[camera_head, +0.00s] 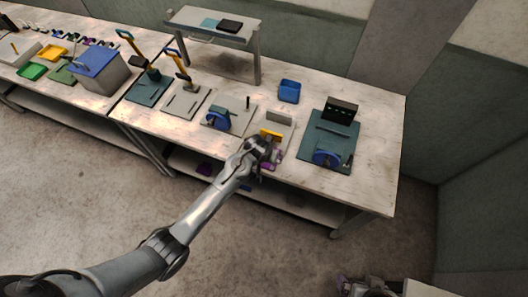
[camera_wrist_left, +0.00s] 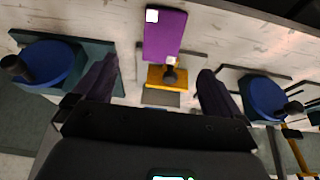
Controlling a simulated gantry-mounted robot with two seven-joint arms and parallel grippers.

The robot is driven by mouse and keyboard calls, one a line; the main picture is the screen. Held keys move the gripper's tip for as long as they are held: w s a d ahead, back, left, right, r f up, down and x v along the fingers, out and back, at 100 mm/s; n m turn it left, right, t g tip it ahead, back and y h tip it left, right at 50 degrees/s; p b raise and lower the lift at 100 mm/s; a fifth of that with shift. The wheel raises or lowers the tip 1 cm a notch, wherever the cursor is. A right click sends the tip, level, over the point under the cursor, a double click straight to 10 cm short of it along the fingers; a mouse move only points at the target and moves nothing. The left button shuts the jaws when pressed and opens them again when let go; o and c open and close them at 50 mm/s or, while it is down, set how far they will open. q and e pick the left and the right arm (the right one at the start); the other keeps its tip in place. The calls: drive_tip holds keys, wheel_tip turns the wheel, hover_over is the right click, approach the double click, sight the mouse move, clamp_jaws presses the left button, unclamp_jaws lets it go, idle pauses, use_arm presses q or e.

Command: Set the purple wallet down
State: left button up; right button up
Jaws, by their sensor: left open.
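The purple wallet (camera_wrist_left: 165,33) shows in the left wrist view as a flat purple rectangle with white patches at its ends. It lies beside a yellow block with a dark knob (camera_wrist_left: 168,77), close to the table's front edge. In the head view the wallet (camera_head: 276,156) is mostly hidden by my left gripper (camera_head: 264,147). That gripper is over the front of the table, its fingers spread wide, with nothing clamped between them. The fingertips are apart from the wallet. A grey mechanism at the head view's bottom edge may be my right gripper (camera_head: 365,286); its jaws cannot be made out.
A green plate with a blue wheel (camera_head: 327,158) and a black box (camera_head: 341,109) stand to the right. Another blue-wheeled die (camera_head: 217,119) is to the left. A blue bin (camera_head: 289,91) and a raised shelf (camera_head: 213,24) stand behind. The table's right end is clear.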

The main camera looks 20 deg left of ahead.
use_arm(q)
drive_tip(key=v, duration=0.8)
drive_tip(key=s+a+f+m, duration=0.1)
drive_tip(key=s+a, duration=0.1)
drive_tip(key=s, duration=1.1)
drive_tip(key=shift+s+f+g, duration=0.3)
drive_tip(key=shift+f, duration=0.05)
drive_tip(key=shift+m, duration=0.5)
drive_tip(key=s+r, duration=0.1)
drive_tip(key=s, duration=0.3)
drive_tip(key=s+a+r, duration=0.1)
drive_tip(key=s, duration=0.3)
drive_tip(key=s+a+r, duration=0.1)
drive_tip(key=s, duration=0.3)
drive_tip(key=shift+s+a+r, duration=0.15)
drive_tip(key=shift+a+r, duration=0.05)
drive_tip(key=shift+r, duration=0.1)
drive_tip(key=shift+s+a+r, duration=0.1)
drive_tip(key=shift+s+r, duration=0.1)
drive_tip(key=shift+s, duration=0.1)
